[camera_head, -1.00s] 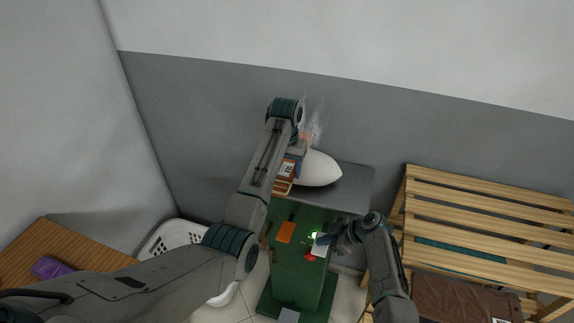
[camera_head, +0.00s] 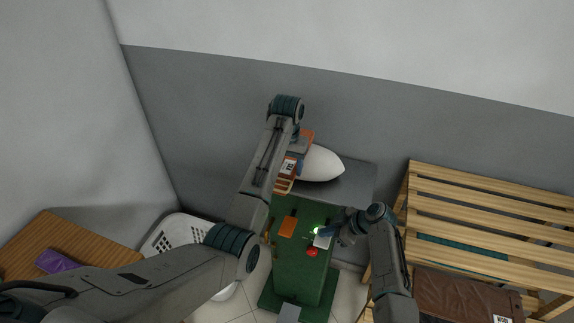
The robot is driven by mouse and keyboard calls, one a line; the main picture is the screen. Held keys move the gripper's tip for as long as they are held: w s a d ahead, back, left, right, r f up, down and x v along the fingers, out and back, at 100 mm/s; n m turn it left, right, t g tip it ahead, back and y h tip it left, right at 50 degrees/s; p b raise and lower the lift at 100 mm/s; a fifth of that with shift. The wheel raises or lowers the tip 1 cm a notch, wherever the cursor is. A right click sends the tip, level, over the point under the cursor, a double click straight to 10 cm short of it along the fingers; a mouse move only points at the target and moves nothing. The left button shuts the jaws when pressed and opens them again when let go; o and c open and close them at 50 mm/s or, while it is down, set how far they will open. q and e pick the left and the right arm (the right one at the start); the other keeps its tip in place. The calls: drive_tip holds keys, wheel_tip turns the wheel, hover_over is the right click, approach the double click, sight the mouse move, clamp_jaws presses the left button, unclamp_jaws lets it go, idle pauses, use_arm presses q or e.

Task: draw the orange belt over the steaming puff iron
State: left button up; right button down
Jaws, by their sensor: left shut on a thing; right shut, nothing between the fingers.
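The puff iron (camera_head: 321,164) is a white, pointed dome on a grey table (camera_head: 345,190) against the wall. My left gripper (camera_head: 297,150) is at its left side, partly hidden by my own arm, and shut on the orange belt (camera_head: 307,136). The belt shows at the dome's upper left, and an orange part with a white label shows below my gripper. Whether the belt touches the dome is unclear. My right gripper (camera_head: 326,232) is shut and empty, by a glowing green light (camera_head: 316,230) on the green stand (camera_head: 300,266).
The stand also carries an orange patch (camera_head: 287,227), a white plate (camera_head: 322,241) and a red button (camera_head: 312,252). A slatted wooden rack (camera_head: 480,212) stands right, with a brown folded item (camera_head: 465,297) below. A white basket (camera_head: 176,232) and wooden table (camera_head: 55,240) are left.

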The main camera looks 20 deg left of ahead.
drive_tip(key=shift+r, duration=2.3)
drive_tip(key=v, duration=0.8)
drive_tip(key=shift+f, duration=0.1)
